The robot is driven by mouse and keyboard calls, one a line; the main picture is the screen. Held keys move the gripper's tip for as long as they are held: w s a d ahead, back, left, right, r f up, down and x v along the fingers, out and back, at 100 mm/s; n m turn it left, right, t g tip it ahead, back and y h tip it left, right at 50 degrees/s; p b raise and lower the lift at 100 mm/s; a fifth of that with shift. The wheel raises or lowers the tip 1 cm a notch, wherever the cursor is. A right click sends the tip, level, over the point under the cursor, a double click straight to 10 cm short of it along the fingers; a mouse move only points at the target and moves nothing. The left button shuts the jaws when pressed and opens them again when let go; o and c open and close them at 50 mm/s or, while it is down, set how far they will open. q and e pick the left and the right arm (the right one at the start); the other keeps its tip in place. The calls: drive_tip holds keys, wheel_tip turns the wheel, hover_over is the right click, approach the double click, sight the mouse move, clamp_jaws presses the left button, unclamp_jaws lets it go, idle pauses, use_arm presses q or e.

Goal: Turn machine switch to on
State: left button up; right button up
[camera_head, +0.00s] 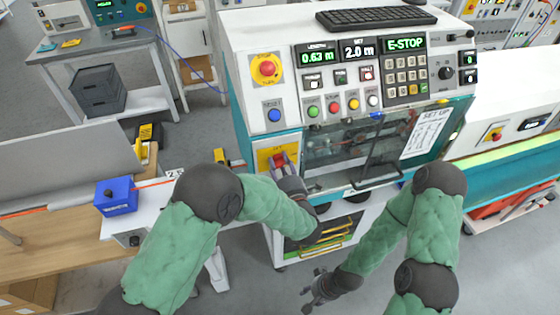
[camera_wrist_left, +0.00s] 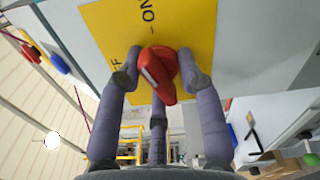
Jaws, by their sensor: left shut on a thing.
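The machine switch is a red rotary knob (camera_wrist_left: 160,72) on a yellow plate (camera_wrist_left: 108,25) with ON and OFF lettering in the left wrist view. Its handle carries a white mark; I cannot tell which label it is set to. In the head view the red knob (camera_head: 279,160) sits low on the machine's front left, on the yellow plate (camera_head: 264,156). My left gripper (camera_head: 286,172) is at the knob, its fingers around it. The left wrist view shows the left gripper (camera_wrist_left: 160,80) shut on the knob. My right gripper (camera_head: 316,285) hangs open and empty below the machine front.
The white machine (camera_head: 250,85) has a display reading E-STOP (camera_head: 404,42) and a red emergency button (camera_head: 267,68) above the switch. A clear window with a handle (camera_head: 375,160) lies right of the switch. A blue box (camera_head: 116,196) stands on the left bench.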

use_arm(q)
drive_tip(key=shift+m+p, duration=1.1)
drive_tip(key=shift+m, duration=0.2)
drive_tip(key=o, duration=0.8)
drive_tip(key=shift+o, duration=0.2)
drive_tip(key=p+v, duration=0.1)
drive_tip(key=v, duration=0.7)
